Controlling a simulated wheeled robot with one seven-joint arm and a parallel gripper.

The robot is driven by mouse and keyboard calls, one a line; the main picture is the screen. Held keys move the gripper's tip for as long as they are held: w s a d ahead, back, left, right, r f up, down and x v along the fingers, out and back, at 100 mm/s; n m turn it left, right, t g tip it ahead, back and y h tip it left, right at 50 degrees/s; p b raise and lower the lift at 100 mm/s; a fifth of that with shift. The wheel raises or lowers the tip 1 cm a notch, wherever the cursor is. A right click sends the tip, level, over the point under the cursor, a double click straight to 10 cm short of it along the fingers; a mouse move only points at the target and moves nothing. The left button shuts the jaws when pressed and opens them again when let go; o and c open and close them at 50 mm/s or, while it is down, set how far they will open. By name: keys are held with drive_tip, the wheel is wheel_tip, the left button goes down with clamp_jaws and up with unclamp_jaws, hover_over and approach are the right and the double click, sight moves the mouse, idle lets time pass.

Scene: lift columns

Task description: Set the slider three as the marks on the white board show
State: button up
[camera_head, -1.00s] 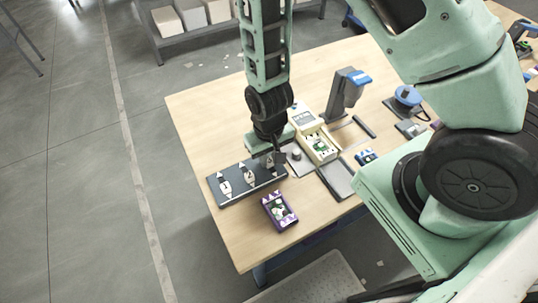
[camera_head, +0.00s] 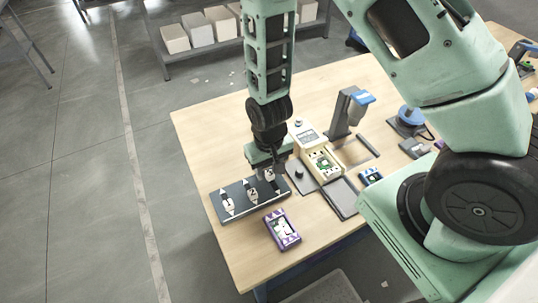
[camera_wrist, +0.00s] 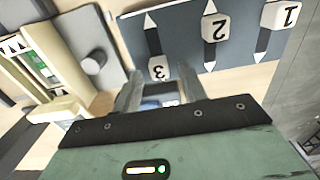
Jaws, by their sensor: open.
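A dark slider panel (camera_head: 240,212) lies at the table's left front, with three white knobs in arrow-ended slots. Knob one (camera_head: 228,203) and knob two (camera_head: 252,192) are plain to see; knob three (camera_head: 270,174) is partly hidden by my gripper (camera_head: 266,170). In the wrist view, knob three (camera_wrist: 158,67) sits near the lower end of its slot, between and just beyond the tips of my open gripper (camera_wrist: 160,82). Knob two (camera_wrist: 215,27) and knob one (camera_wrist: 279,15) are higher in that picture. I cannot make out for sure a white board with marks.
A cream device (camera_head: 313,150) with a green part stands right of the panel, close to my gripper. A purple-framed box (camera_head: 282,229) lies in front of the panel. A grey tray (camera_head: 342,197) and a grey stand with blue top (camera_head: 346,112) are further right.

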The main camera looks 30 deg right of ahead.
sight(269, 171)
wheel_tip(269, 171, up, 17)
drive_tip(key=b, duration=0.1)
idle(0.5)
drive_tip(key=shift+r, duration=0.1)
drive_tip(key=s+a+r+n+b, duration=0.1)
drive_tip(key=s+a+r+n, duration=0.1)
drive_tip(key=s, duration=0.5)
drive_tip(key=s+a+r+n+b, duration=0.2)
drive_tip(key=s+a+n, duration=0.2)
drive_tip(key=s, duration=0.4)
drive_tip(key=shift+s+a+r+n+y, duration=0.2)
drive_tip(key=shift+n+y, duration=0.1)
drive_tip(key=shift+n, duration=0.6)
drive_tip(key=shift+w, duration=0.1)
